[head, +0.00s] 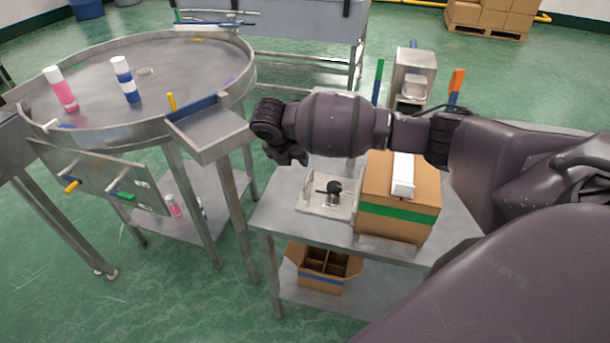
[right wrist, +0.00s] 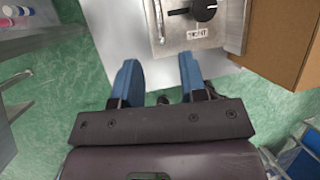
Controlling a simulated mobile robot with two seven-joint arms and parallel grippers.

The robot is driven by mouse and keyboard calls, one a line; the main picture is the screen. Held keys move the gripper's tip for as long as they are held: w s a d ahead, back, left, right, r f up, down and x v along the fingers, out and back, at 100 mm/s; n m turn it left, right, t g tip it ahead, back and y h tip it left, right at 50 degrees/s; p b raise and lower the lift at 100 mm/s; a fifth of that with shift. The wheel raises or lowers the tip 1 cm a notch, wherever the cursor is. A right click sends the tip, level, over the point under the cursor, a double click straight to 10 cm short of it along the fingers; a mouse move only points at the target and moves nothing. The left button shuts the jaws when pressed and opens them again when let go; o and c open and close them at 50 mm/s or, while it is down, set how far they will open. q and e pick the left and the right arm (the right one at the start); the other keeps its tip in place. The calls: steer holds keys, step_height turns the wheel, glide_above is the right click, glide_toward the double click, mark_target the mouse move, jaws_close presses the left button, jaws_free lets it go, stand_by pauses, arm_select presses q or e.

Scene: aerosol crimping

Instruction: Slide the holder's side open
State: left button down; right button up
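The holder (head: 328,193) is a small pale metal fixture with a black knob (head: 334,187) on top, standing on the steel table's left part. In the right wrist view the holder (right wrist: 222,38) shows at the top, with the black knob (right wrist: 204,9), a small label and a slim bar handle along its left edge. My right gripper (head: 290,158) hangs above and left of the holder in the head view. Its two blue fingers (right wrist: 160,78) are apart with nothing between them, short of the holder's near edge. My left gripper is out of view.
A cardboard box (head: 398,205) with a green band stands right of the holder. A steel machine (head: 412,75) is behind. A round table (head: 190,75) with pink and blue cans and a small tray (head: 212,134) is at left. An open divided carton (head: 322,268) sits on the lower shelf.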

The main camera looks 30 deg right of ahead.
mark_target(307, 178)
steer(key=b+x, duration=0.1)
steer(key=x, duration=0.9)
steer(key=shift+w+f+b, duration=0.1)
steer(key=shift+f+b, duration=0.1)
steer(key=shift+b, duration=0.15)
jaws_close()
